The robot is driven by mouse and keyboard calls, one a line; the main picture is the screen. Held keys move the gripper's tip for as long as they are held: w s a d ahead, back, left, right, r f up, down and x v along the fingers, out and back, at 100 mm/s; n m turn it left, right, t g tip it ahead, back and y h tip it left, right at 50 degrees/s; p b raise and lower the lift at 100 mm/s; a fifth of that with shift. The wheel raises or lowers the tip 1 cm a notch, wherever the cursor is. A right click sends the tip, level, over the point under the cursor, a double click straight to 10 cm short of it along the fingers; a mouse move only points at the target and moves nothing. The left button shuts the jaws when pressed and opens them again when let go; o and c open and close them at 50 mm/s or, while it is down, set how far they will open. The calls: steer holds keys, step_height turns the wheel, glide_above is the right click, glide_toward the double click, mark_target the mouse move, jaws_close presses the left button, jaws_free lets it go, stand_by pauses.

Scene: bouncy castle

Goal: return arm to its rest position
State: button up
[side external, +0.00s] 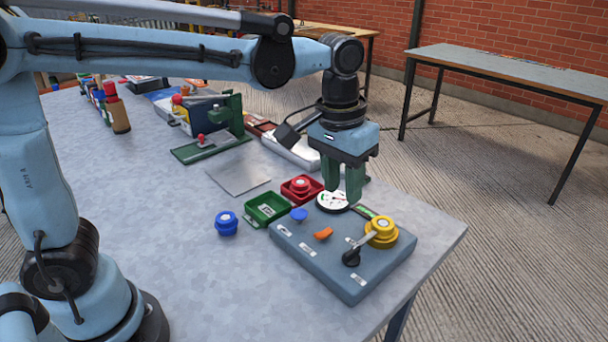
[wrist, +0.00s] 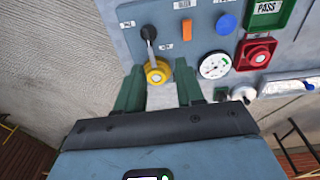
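My gripper (side external: 343,194) has two green fingers pointing down above the back part of a blue-grey control box (side external: 315,262). The gripper is open and empty. A round yellow piece (side external: 382,233) sits on the right of the box, with a metal lever with a black knob (side external: 351,257) reaching to it. In the wrist view the yellow piece (wrist: 157,73) appears just past the fingertips. Whether the fingertips touch the box cannot be told.
The box carries a white gauge (wrist: 215,65), an orange switch (side external: 323,234) and a blue button (side external: 299,215). A red tray (side external: 312,187) holding a red piece, an empty green tray (side external: 267,208) and a blue piece (side external: 227,223) lie beside it. A green fixture (side external: 214,140) stands farther back.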

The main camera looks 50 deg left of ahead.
steer(key=s+a+f+t, duration=0.4)
steer(key=s+a+t, duration=0.2)
steer(key=a, duration=0.5)
steer(key=shift+s+a, duration=0.4)
steer(key=shift+s, duration=0.8)
